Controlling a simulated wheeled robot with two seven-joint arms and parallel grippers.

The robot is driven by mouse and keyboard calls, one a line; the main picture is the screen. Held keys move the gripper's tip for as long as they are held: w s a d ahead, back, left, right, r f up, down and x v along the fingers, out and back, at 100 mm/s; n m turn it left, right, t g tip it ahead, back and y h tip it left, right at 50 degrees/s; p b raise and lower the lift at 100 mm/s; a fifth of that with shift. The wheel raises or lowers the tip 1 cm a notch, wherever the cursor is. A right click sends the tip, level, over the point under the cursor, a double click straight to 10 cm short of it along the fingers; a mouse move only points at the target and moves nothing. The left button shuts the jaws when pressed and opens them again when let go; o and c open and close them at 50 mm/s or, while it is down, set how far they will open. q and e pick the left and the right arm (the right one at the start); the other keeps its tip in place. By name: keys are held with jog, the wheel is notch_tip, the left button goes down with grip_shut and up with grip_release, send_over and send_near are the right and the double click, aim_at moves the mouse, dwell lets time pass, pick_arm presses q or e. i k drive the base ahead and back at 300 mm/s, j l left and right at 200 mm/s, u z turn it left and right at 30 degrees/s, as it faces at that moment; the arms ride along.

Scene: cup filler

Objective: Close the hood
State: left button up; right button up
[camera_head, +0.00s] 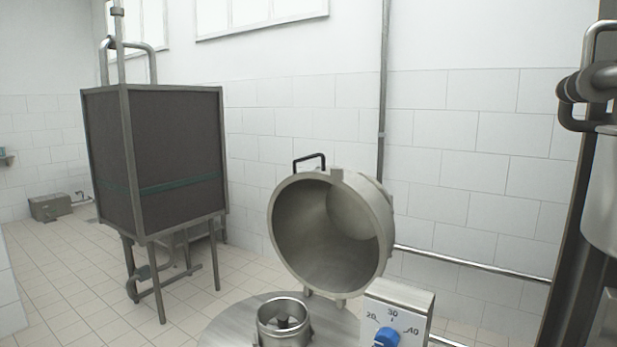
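The hood (381,235) is a round metal cover with a deep hollow inside. It stands tilted up and open behind the machine top, with its hollow side facing me. A black handle (309,158) sits on its upper left rim. Below it is the round metal machine top (228,329) with a short open metal cylinder (284,318) standing on it. A control box (398,309) with a blue knob (386,337) and numbers is at the right of the machine. Neither of my grippers shows in the head view.
A dark cabinet on metal legs (160,160) stands at the left. A vertical pipe (383,90) and a low rail (470,264) run along the tiled wall. A metal vessel with a frame (602,190) is at the right edge. Tiled floor (60,270) is clear at the left.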

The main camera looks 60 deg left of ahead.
aim_at(333, 229)
jog(key=j+u, duration=0.1)
jog(key=u, duration=0.4)
jog(key=i+j+u, duration=0.1)
jog(key=u, duration=0.35)
jog(key=j+u, duration=0.1)
jog(key=u, duration=0.4)
jog(key=i+u, duration=0.15)
jog(key=u, duration=0.3)
